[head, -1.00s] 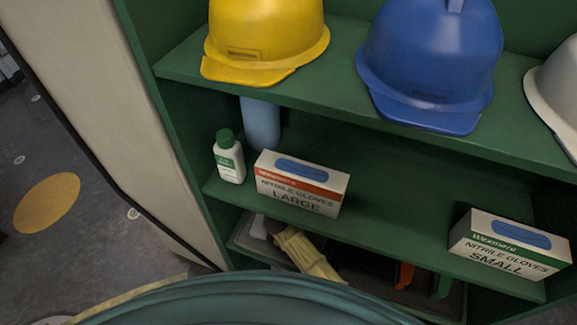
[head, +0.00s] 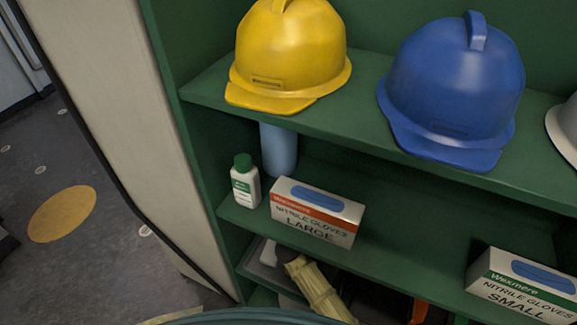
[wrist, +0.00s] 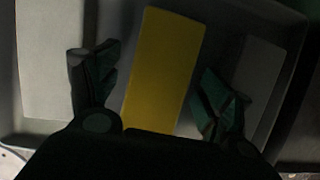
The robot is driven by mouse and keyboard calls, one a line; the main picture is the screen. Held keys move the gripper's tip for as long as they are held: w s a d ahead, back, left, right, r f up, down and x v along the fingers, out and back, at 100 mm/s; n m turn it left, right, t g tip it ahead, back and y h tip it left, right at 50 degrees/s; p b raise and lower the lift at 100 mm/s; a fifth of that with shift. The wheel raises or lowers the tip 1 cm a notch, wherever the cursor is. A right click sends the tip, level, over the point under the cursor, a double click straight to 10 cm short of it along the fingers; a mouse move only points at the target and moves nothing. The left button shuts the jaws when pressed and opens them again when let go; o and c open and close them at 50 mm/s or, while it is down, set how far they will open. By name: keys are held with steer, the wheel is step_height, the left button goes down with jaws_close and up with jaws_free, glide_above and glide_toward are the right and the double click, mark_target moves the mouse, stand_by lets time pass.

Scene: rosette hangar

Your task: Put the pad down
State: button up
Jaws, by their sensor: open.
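A flat yellow rectangular piece, which looks like the pad (wrist: 163,65), lies inside a grey tray (wrist: 296,85) in the wrist view. It is slightly tilted in the picture. My gripper (wrist: 158,80) is open, with one dark green finger on each side of the yellow piece. A gap shows at the left finger; the right finger is close to the yellow edge, and I cannot tell whether it touches. The lower end of the piece is hidden behind my gripper. My gripper does not show in the head view.
Pale flat pieces lie left (wrist: 45,60) and right (wrist: 258,75) of the yellow one. In the head view, a green shelf (head: 400,235) holds a white bottle (head: 245,185), glove boxes (head: 316,215) and hard hats (head: 290,55). Open floor (head: 110,260) lies at left.

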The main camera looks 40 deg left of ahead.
steer(key=b+v, duration=0.1)
steer(key=v, duration=0.3)
steer(key=shift+r, duration=0.25)
steer(key=s+d+b, duration=0.2)
steer(key=s+b, duration=0.1)
steer(key=s, duration=0.9)
steer(key=shift+d+r, duration=0.15)
steer(key=shift+r, duration=0.1)
steer(key=shift+s, duration=0.1)
